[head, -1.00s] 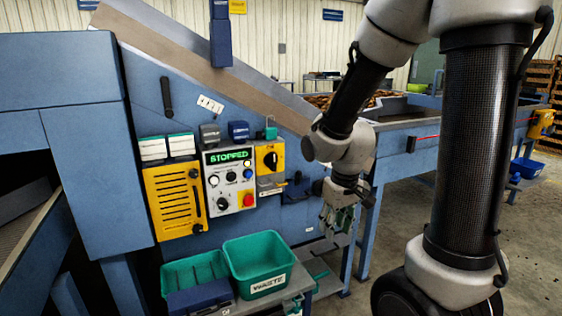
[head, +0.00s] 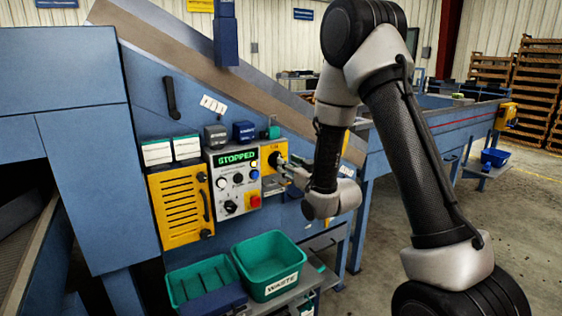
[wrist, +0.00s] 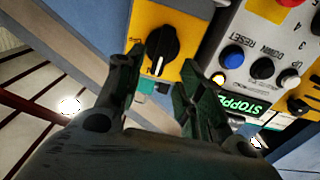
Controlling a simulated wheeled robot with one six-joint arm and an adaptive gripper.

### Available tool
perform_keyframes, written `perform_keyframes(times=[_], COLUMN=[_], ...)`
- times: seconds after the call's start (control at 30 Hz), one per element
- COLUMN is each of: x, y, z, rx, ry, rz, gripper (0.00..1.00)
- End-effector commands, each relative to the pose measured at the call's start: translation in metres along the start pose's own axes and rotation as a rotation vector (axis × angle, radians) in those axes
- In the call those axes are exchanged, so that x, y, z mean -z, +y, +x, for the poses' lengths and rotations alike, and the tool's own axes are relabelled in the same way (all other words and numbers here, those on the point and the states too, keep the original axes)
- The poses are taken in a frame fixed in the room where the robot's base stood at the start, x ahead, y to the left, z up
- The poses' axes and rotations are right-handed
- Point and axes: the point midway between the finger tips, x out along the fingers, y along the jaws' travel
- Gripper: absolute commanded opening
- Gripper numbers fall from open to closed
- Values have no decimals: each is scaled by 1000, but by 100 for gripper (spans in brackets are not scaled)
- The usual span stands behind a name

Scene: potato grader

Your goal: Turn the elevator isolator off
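The elevator isolator is a yellow box (head: 274,147) at the right of the control panel, partly hidden behind my gripper in the head view. In the wrist view its yellow face (wrist: 187,24) carries a black rotary knob (wrist: 162,50), with a white mark at the knob end nearer the picture's bottom. My gripper (wrist: 174,62) is open and empty. Its fingers appear on either side of the knob in the wrist view; I cannot tell whether they touch it. In the head view my gripper (head: 284,168) is right at the isolator's front.
The grey control panel (head: 227,187) beside the isolator has a lit STOPPED display (head: 236,159), several buttons and a red knob (head: 255,201). A yellow vented cover (head: 178,208) is to its left. Green bins (head: 238,254) stand below.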

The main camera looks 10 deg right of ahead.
Motion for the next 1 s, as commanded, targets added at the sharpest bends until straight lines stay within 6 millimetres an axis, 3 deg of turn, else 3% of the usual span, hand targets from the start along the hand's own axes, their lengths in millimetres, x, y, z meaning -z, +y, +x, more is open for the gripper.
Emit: perform_keyframes(times=[0.3,0.67,0.9,1.0], x=[0,-1,-1,-1], y=[0,0,0,0], z=[50,58,58,58], rx=[-1,-1,-1,-1], ry=[-1,-3,-3,-3], rz=[1,1,1,1], gripper=[38,38,0,0])
